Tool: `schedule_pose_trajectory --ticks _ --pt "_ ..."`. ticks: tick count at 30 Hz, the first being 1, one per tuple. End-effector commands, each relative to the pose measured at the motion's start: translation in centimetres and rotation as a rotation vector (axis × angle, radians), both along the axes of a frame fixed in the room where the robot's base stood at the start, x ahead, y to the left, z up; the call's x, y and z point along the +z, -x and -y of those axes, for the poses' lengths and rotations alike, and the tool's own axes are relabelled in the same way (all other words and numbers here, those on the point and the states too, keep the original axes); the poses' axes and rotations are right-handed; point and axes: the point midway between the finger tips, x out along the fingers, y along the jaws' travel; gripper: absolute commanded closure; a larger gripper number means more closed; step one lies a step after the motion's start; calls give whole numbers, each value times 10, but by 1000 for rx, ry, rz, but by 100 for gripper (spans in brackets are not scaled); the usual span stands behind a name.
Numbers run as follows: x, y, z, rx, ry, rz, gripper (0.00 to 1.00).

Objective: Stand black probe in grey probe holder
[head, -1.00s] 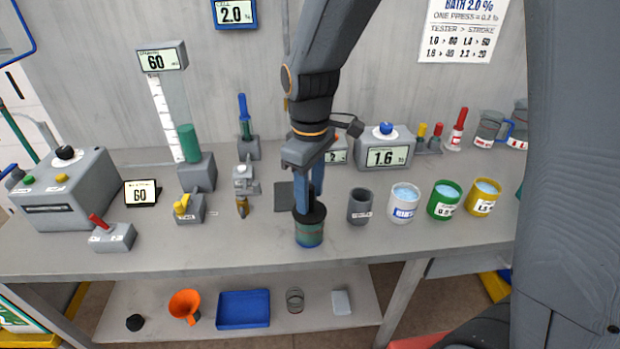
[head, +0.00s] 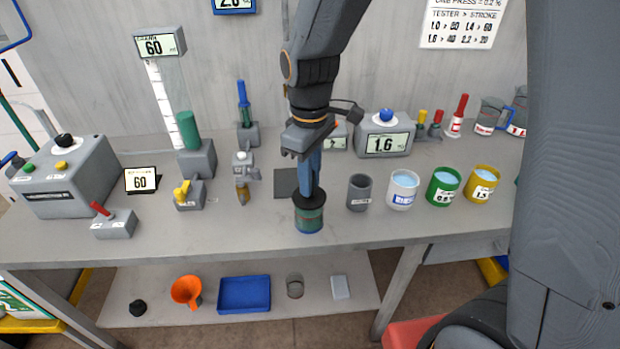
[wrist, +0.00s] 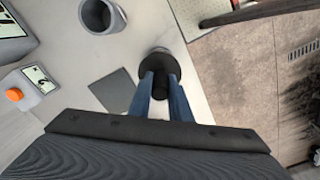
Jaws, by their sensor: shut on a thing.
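My gripper (head: 308,190) has its blue fingers closed around an upright black grip, which I take to be the black probe (wrist: 160,86). A wide black round flange (head: 308,201) shows below the fingers. Directly under it is a dark green cylinder with a blue base (head: 308,221), on the table near the front edge. I cannot tell whether this cylinder is part of the held piece or a separate vessel. A grey open cup with a label (head: 360,194), likely the grey probe holder, stands just right of my gripper. It also shows in the wrist view (wrist: 115,18), with its opening visible.
White (head: 403,191), green (head: 443,187) and yellow (head: 481,184) cups of liquid stand right of the grey cup. A meter reading 1.6 (head: 386,137) stands behind. A dark flat pad (head: 284,183) lies left of my gripper. The table's front edge is close.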

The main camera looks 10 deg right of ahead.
Motion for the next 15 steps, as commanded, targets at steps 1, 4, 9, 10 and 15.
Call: schedule_pose_trajectory --ticks 1,4,9,10,15 --pt "3 0 0 0 0 0 100" --pt "8 0 0 0 0 0 100" --pt "16 0 0 0 -1 1 100" --pt "17 0 0 0 -1 1 100" --pt "25 0 0 0 0 1 100"
